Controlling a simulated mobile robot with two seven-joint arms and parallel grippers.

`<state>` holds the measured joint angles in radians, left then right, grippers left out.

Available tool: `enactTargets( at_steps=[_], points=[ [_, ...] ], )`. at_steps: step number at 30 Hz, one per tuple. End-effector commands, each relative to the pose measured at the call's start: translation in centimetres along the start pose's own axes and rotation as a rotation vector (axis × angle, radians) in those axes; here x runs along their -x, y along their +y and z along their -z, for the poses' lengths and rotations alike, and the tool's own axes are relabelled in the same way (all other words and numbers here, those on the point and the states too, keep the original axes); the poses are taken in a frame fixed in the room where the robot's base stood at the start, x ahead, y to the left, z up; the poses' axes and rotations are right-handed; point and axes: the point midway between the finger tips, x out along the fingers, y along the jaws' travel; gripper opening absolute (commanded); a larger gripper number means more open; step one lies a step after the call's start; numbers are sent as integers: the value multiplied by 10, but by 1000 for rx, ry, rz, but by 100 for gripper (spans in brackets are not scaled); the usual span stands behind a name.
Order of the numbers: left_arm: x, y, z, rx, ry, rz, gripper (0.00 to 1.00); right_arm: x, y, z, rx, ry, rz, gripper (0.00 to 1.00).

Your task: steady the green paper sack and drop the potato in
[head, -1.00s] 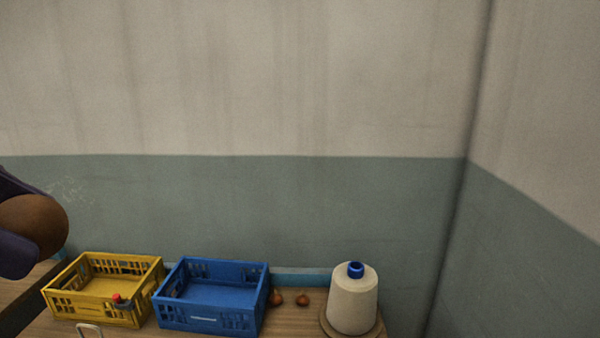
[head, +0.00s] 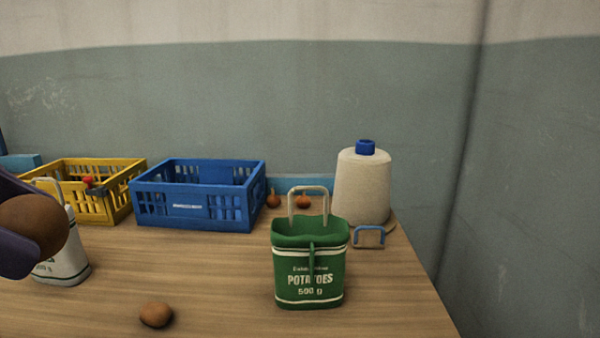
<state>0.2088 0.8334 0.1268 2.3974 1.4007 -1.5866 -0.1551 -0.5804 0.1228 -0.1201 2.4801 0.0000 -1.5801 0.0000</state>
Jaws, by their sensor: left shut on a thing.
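The green paper sack (head: 309,276) stands upright on the table, right of the middle, with its rim open at the top and a pale handle above it. My left gripper (head: 30,228) is at the left edge, shut on a brown potato (head: 34,224). It holds the potato well to the left of the green sack, in front of a white sack (head: 68,262) that it partly hides. Another brown potato (head: 156,314) lies on the table near the front. My right gripper is not in view.
A yellow crate (head: 112,208) and a blue crate (head: 205,212) stand at the back. A cone of pale thread (head: 361,190) stands at the back right, with a blue-grey handle (head: 368,237) near it. Two small onions (head: 303,201) lie by the wall. The table (head: 215,285) is bare between the sacks.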

Motion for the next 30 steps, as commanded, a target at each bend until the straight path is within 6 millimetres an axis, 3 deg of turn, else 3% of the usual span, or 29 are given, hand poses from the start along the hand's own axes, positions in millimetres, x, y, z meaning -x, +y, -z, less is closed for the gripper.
enactTargets(
  at_steps=[1,6,9,14,25,30],
  points=[
    [-26,0,-24,0,-1,0,23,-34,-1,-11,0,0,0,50],
    [-57,0,-54,1,-2,0,23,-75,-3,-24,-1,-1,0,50],
    [-69,0,-64,2,-1,-1,23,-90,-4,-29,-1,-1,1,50],
    [-76,0,-71,2,-2,-1,23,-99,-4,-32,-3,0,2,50],
    [-76,0,-71,3,-1,-1,23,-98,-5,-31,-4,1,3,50],
    [-90,0,-84,3,-1,-2,23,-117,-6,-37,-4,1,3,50]
  ],
)
